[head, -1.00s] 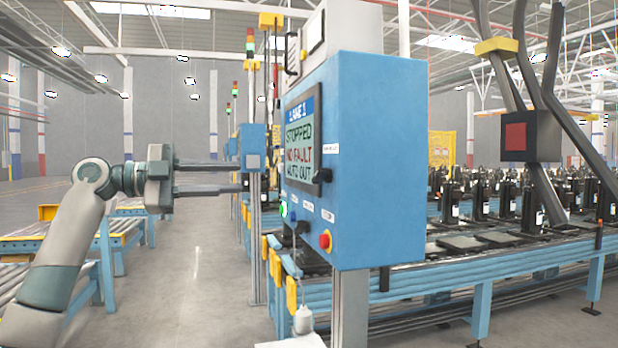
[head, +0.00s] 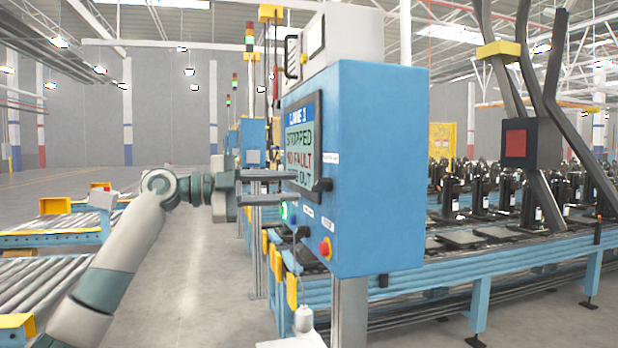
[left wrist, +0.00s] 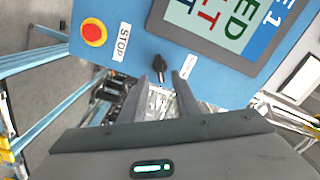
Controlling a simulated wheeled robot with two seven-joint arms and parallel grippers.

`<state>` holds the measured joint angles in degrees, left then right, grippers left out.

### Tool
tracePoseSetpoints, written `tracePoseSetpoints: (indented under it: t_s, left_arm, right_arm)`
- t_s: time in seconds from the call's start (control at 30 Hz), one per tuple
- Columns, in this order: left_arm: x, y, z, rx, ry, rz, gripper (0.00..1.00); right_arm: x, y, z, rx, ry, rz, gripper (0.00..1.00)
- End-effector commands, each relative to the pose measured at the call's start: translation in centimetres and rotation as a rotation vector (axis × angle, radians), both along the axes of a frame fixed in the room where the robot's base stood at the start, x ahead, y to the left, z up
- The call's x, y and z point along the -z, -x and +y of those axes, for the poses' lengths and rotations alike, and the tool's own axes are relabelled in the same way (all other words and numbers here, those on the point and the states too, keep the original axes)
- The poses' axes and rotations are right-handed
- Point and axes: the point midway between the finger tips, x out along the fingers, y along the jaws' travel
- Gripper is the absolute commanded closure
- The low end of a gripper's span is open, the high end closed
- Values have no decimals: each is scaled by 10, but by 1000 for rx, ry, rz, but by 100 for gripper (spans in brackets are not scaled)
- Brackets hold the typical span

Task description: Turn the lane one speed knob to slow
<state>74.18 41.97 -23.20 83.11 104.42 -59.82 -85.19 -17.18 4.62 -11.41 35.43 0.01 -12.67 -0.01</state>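The speed knob (head: 302,231) is a small black knob low on the front of the blue lane one control box (head: 375,170). In the left wrist view the black knob (left wrist: 157,66) stands out from the panel beside a small white label, whose text I cannot read. My left gripper (head: 301,187) is open and empty, its two fingers pointing at the panel in front of the screen, above the knob in the head view. In the left wrist view my left gripper (left wrist: 160,78) has the knob in line with the gap between its fingertips; contact cannot be told.
The screen (head: 301,145) reads LANE 1, STOPPED, NO FAULT. A red stop button (head: 325,247) and a green light (head: 284,211) flank the knob. Roller conveyors (head: 45,270) stand at left. A loaded conveyor line (head: 480,265) runs at right. Open floor lies between.

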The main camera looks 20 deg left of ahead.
Motion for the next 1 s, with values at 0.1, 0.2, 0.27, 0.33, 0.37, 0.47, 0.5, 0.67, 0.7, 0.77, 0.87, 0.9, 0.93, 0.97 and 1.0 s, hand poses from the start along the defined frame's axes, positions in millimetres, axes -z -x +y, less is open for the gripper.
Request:
tracePoseSetpoints:
  t_s: [0.1,0.2,0.27,0.33,0.37,0.47,0.5,0.67,0.7,0.77,0.87,0.9,0.93,0.97,1.0]
  left_arm:
    - [-4,-12,-18,3,1,2,71]
    - [-3,-20,-30,1,1,2,71]
    - [-3,-24,-35,1,0,1,71]
    - [-2,-27,-40,0,1,1,71]
    - [-2,-29,-42,0,1,1,71]
    - [-1,-31,-46,0,0,0,71]
    - [0,-32,-47,-1,0,0,71]
    - [0,-32,-47,-1,0,0,71]
    - [0,-32,-47,-1,0,0,71]
    - [0,-32,-47,0,0,0,71]
    - [0,-32,-47,0,0,0,88]
    - [0,-32,-47,0,0,0,97]
    - [0,-32,-47,0,0,0,100]
    - [0,-32,-47,0,0,0,100]
    - [0,-32,-47,0,0,0,100]
  right_arm:
    - [-13,0,1,0,-1,-1,100]
    - [-18,-1,1,0,-1,-2,100]
    - [-21,-1,1,0,-1,-2,100]
    - [-23,-1,1,0,-1,-2,100]
    - [-24,-1,1,0,-1,-2,100]
    - [-25,-1,2,0,-2,-3,100]
    - [-25,-1,2,0,-2,-3,100]
    - [-25,-1,2,0,-3,-3,100]
    - [-25,-1,2,0,-3,-3,100]
    - [-25,-1,2,0,-3,-3,100]
    - [-25,-1,2,0,-3,-3,100]
    - [-25,-1,2,0,-3,-3,100]
    - [-25,-1,2,0,-3,-3,100]
    - [-25,-1,2,0,-3,-3,100]
    - [-25,-1,2,0,-3,-3,100]
